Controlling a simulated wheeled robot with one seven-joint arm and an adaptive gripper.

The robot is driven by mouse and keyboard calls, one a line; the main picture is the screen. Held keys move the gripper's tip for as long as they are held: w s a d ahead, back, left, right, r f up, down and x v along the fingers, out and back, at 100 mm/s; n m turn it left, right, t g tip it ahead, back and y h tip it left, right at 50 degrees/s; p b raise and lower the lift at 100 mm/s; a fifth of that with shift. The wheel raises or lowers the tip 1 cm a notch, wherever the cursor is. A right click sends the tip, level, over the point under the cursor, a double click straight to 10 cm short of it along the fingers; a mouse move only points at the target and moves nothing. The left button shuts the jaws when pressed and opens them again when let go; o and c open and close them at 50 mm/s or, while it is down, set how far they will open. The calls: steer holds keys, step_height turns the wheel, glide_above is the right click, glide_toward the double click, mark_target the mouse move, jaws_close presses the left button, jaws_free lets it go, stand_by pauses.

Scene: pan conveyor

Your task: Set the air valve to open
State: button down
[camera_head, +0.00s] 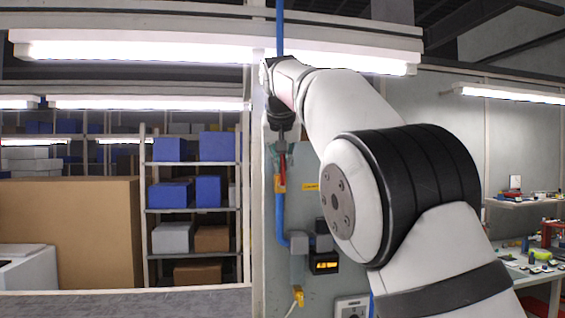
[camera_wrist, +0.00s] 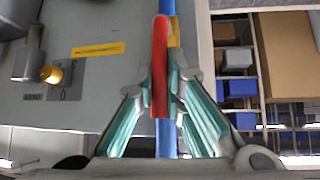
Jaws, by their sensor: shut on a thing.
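The air valve has a red lever (camera_wrist: 159,60) and a yellow body (camera_wrist: 174,38) on a blue pipe (camera_wrist: 168,8). In the wrist view the lever lies along the pipe. My gripper (camera_wrist: 161,88) has its teal-padded fingers on either side of the lever and is shut on it. In the head view my gripper (camera_head: 281,147) hangs just above the valve, pointing down. The lever (camera_head: 283,184) shows there as a small upright red strip beside the yellow body (camera_head: 278,185). The lever's gripped part is hidden there.
A yellow label (camera_wrist: 97,50) is beside the valve. Shelves (camera_head: 193,210) stand left, a workbench (camera_head: 530,275) right.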

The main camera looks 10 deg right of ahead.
steer(key=c, duration=1.7)
jaws_free()
steer(key=shift+f, duration=0.15)
steer(key=shift+o, duration=0.2)
steer(key=v, duration=1.2)
steer(key=shift+d, duration=0.1)
steer(key=s+d+f+g+y+b, duration=0.1)
steer(key=s+d+f, duration=0.65)
steer(key=s, duration=0.25)
steer(key=s+f+n+g, duration=0.1)
steer(key=s+f, duration=1)
steer(key=f, duration=0.3)
steer(key=s+f+n+g+b, duration=0.1)
steer(key=s+f, duration=1.1)
steer(key=f, duration=0.3)
steer(key=shift+s+a+f+y, duration=0.25)
steer(key=shift+s+f+y, duration=0.05)
steer(key=shift+y, duration=0.1)
